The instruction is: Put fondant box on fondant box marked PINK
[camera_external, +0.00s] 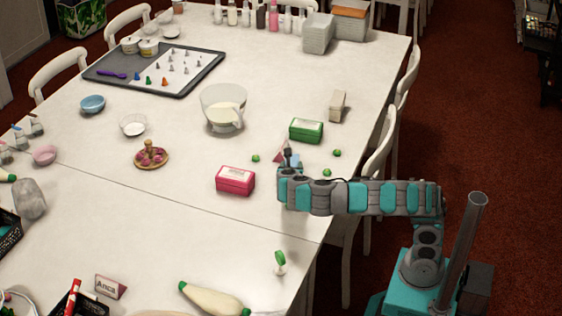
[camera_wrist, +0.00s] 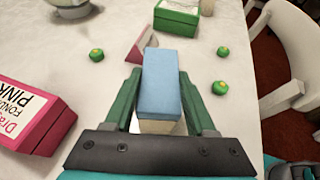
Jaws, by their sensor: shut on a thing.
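The pink fondant box (camera_external: 235,180) lies flat on the white table, left of my gripper (camera_external: 289,163). In the wrist view the pink box (camera_wrist: 40,125) is at the left edge, with a white label reading "FONDANT PINK", partly cut off. My gripper (camera_wrist: 160,76) is shut on a light blue box (camera_wrist: 159,95) with a pale lower part, its green fingers on either side. In the external view the arm mostly hides this box. The held box and the pink box are apart. I cannot tell whether the held box touches the table.
A green box (camera_external: 306,131) lies behind my gripper, with a pinkish tent card (camera_wrist: 143,42) close in front of the held box. Small green pieces (camera_external: 337,153) lie around. A glass jug (camera_external: 224,108) stands farther back. The table in front of the pink box is clear.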

